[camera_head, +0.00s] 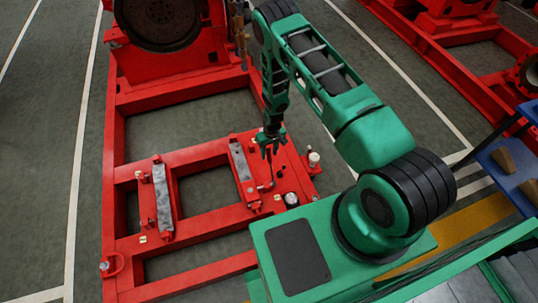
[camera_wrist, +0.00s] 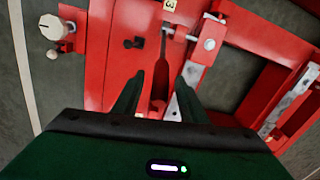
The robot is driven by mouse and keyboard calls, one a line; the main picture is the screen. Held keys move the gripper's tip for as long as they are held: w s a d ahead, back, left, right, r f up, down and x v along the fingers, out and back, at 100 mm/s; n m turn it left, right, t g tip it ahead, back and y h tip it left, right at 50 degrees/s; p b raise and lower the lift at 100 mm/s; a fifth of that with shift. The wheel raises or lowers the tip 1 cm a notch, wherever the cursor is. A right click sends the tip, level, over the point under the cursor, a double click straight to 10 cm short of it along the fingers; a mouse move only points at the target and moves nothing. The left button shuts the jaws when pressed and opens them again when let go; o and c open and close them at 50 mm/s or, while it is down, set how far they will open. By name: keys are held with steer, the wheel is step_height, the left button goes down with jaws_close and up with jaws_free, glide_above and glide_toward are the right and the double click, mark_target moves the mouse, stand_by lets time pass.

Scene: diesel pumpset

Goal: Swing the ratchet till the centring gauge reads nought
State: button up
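The ratchet, a thin dark bar (camera_wrist: 161,75), lies along the red plate, its head end by a bright bolt. In the head view the ratchet (camera_head: 270,176) runs from below my gripper toward the front of the plate. My gripper (camera_head: 272,147) points down over it. In the wrist view my gripper (camera_wrist: 162,72) has its two fingers apart, with the bar between them and gaps showing on both sides.
A pale capped fitting (camera_head: 314,158) stands at the plate's right edge and shows in the wrist view (camera_wrist: 53,27). A small black piece (camera_wrist: 133,43) sits beside the ratchet. Grey metal bars (camera_head: 162,200) cross the red frame (camera_head: 112,170). A blue bench (camera_head: 508,165) stands right.

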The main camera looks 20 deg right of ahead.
steer(key=shift+a+f, duration=0.1)
steer(key=shift+f, duration=0.65)
steer(key=shift+c, duration=0.4)
jaws_close()
steer(key=shift+s, duration=0.1)
